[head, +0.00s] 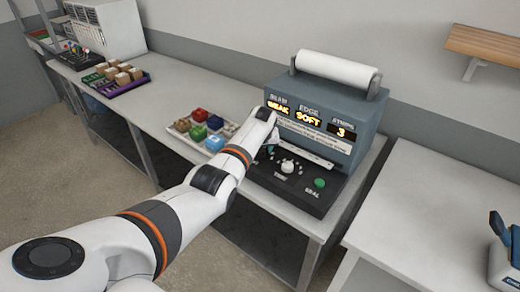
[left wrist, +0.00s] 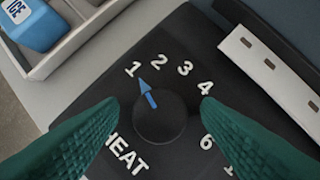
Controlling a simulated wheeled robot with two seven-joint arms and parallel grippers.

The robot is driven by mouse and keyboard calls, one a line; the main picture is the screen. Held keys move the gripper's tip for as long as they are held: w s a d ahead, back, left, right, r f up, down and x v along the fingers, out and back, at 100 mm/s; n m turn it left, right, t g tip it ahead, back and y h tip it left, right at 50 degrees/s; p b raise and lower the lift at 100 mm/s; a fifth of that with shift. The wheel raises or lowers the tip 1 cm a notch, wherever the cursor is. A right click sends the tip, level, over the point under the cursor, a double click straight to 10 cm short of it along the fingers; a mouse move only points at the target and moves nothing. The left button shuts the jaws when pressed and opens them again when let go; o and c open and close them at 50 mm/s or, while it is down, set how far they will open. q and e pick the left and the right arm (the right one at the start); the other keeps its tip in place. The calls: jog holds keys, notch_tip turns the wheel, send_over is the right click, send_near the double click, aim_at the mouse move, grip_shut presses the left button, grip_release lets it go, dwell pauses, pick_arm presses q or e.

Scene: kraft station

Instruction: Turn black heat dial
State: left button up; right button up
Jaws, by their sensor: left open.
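The black heat dial (left wrist: 160,120) is a round knob on the machine's dark panel in the left wrist view. Its blue pointer aims up and left, close to the 1. White numbers curve around it, with the word HEAT below. My left gripper (left wrist: 155,105) is open, with one green finger on each side of the dial; I cannot tell whether they touch it. The right finger covers part of the number scale. In the head view my left gripper (head: 271,148) reaches over the left part of the panel and hides the dial. My right gripper is not in view.
The grey machine (head: 345,118) has lit displays reading WEAK, SOFT and 3. A white knob (head: 287,166) and a green button (head: 319,183) sit on the panel beside my gripper. A tray of coloured blocks (head: 176,137) stands close on the left.

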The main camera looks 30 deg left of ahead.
pick_arm(q)
jog(key=shift+c, duration=0.6)
jog(key=c, duration=0.9)
jog(key=shift+o, duration=0.2)
